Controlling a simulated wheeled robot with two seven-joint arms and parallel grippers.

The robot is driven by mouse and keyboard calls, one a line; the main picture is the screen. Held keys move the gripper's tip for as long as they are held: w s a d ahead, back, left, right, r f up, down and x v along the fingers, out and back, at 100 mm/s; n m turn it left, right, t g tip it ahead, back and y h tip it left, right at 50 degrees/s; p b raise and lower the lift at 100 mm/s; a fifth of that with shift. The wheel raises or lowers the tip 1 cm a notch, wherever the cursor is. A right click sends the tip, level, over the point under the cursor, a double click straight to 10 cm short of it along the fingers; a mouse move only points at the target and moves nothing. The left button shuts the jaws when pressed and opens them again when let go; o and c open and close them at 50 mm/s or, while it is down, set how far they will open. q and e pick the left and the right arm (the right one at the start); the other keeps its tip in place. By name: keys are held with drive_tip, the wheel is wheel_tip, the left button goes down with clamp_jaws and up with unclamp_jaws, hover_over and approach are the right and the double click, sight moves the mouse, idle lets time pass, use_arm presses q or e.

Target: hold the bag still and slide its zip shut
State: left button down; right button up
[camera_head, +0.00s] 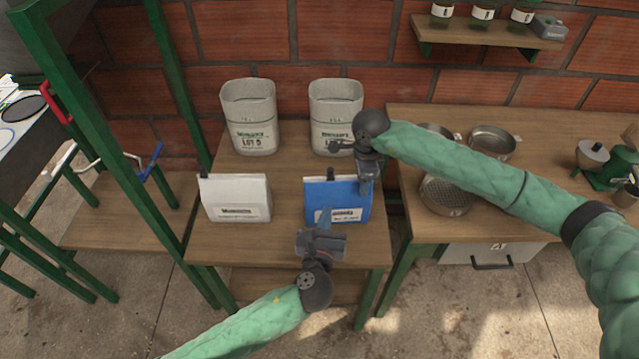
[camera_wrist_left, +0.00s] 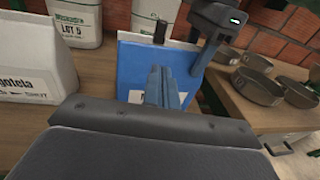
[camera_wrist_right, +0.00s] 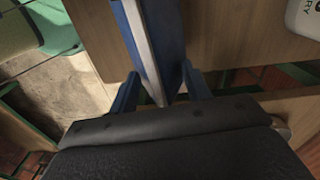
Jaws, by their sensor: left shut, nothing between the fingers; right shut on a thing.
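The blue bag (camera_head: 342,188) stands upright on the wooden table, with a white label low on its front. My left gripper (camera_head: 324,217) is shut and empty in front of the bag's lower front, partly hiding the label. I cannot tell whether it touches.
A white bag (camera_head: 236,199) with a similar black tab stands to the left. Two tall pale containers (camera_head: 249,115) stand behind. A side table (camera_head: 490,225) with round pans is at right. A green post (camera_head: 110,165) rises left of the table.

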sight(330, 174)
drive_tip(key=shift+f, duration=0.1)
use_arm(q)
drive_tip(key=a+f+n+g, duration=0.2)
drive_tip(key=a+f+n, duration=0.2)
drive_tip(key=a+n, duration=1.2)
use_arm(e)
drive_tip(key=shift+s, duration=0.1)
use_arm(q)
drive_tip(key=w+d+r+n+t+h, duration=0.1)
drive_tip(key=d+r+n+h, duration=0.15)
drive_tip(key=n, duration=1.45)
drive_tip(key=w+d+r+n+h, duration=0.1)
drive_tip(key=d+r+n+h, duration=0.2)
drive_tip(key=n, duration=1.5)
drive_tip(key=shift+y, duration=0.55)
drive_tip(key=w+d, duration=0.2)
drive_tip(key=w, duration=0.1)
drive_tip(key=w+d+r, duration=0.1)
drive_tip(key=w+d, duration=0.3)
drive_tip(key=w, duration=0.1)
drive_tip(key=shift+w+d+r, duration=0.15)
drive_tip(key=shift+w+d, duration=0.1)
drive_tip(key=shift+w, duration=0.05)
drive_tip(key=shift+s+d, duration=0.1)
drive_tip(key=shift+d, duration=0.7)
